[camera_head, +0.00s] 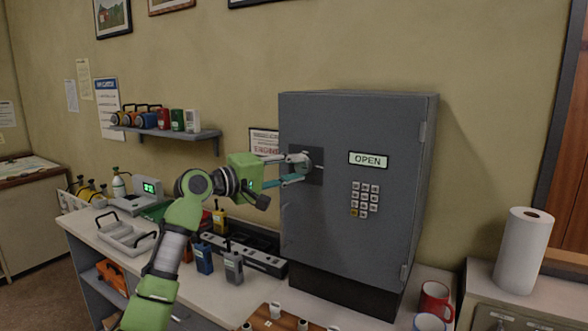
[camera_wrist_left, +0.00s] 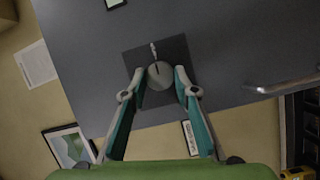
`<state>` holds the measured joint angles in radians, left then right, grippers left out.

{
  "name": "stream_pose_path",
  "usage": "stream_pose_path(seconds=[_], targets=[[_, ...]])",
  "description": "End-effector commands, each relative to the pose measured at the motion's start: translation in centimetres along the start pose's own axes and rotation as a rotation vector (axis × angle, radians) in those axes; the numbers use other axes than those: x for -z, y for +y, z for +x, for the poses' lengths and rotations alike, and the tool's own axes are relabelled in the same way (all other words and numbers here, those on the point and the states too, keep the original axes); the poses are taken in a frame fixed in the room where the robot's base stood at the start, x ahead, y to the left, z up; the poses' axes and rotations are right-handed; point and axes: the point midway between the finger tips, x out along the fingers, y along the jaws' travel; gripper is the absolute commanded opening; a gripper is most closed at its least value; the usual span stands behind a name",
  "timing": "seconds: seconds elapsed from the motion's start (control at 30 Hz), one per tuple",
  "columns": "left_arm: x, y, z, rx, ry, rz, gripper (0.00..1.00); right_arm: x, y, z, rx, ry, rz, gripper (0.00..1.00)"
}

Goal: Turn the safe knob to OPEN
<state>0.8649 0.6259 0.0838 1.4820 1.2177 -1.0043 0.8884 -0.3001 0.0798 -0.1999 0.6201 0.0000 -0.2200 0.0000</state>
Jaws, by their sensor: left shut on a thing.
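The grey safe (camera_head: 330,225) stands on the counter, its door facing me. An OPEN label (camera_head: 368,160) is at the upper right of the door. The round safe knob (camera_wrist_left: 160,75) sits on a dark square plate (camera_wrist_left: 175,50) in the left wrist view, with a thin pale pointer above it. My left gripper (camera_head: 304,166) reaches the plate from the left, its fingers shut on either side of the knob. In the head view the fingers hide much of the knob. My right gripper is not in view.
A keypad (camera_head: 365,198) is on the door below the label. Radios (camera_head: 233,266) stand on the counter below my left arm. Red mug (camera_head: 435,300) and paper roll (camera_head: 523,250) are at the right. A wall shelf (camera_head: 180,133) is behind left.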

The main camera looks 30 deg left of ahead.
Motion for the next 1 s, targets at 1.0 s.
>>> stream_pose_path(seconds=[1.0], targets=[[0.0, -0.2, -6.4, 0.005, 0.002, 0.006, 0.44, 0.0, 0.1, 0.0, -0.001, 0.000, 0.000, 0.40]])
